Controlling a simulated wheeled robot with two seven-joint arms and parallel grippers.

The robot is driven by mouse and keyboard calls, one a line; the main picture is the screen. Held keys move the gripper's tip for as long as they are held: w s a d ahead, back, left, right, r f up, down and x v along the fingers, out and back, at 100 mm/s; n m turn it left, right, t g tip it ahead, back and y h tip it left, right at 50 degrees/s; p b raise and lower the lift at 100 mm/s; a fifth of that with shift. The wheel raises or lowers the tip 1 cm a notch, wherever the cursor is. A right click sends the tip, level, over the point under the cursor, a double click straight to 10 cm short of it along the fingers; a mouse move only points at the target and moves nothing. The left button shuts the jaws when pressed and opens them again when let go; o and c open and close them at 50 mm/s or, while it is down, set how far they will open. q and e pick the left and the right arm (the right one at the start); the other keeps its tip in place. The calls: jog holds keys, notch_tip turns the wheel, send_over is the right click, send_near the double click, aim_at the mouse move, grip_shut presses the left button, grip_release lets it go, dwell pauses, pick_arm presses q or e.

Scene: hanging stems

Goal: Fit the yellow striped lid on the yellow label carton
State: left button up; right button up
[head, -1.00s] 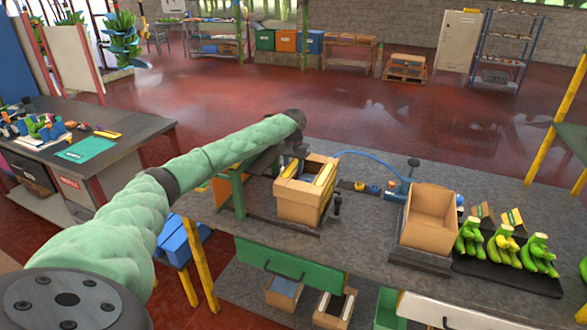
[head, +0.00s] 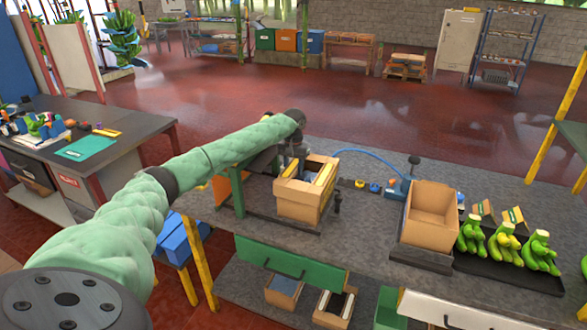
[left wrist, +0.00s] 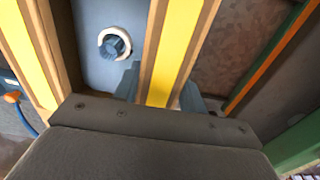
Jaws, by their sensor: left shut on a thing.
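My left gripper (head: 298,150) reaches down over the far left part of a tan cardboard carton (head: 297,208) on the bench. In the left wrist view, the gripper (left wrist: 160,88) is shut on a yellow-striped cardboard edge (left wrist: 181,35), with a blue-grey finger on each side. A second yellow-striped edge (left wrist: 32,55) runs to its left. I cannot tell whether the lid is fully seated. No yellow label can be made out on the carton. My right gripper is out of view.
A green frame (head: 238,190) stands left of the carton, and a dark upright fitting (head: 337,203) stands close at its right. Further right are an open carton (head: 432,215) and a black tray (head: 490,272) with green bananas (head: 502,246). A blue hose (head: 372,158) curves behind.

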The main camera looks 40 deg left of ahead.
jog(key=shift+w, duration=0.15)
pick_arm(q)
jog(key=shift+f, duration=0.15)
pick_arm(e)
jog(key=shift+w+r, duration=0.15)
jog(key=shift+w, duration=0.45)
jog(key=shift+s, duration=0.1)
pick_arm(q)
jog(key=shift+f, duration=0.3)
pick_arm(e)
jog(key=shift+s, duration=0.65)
pick_arm(q)
jog(key=shift+f, duration=0.1)
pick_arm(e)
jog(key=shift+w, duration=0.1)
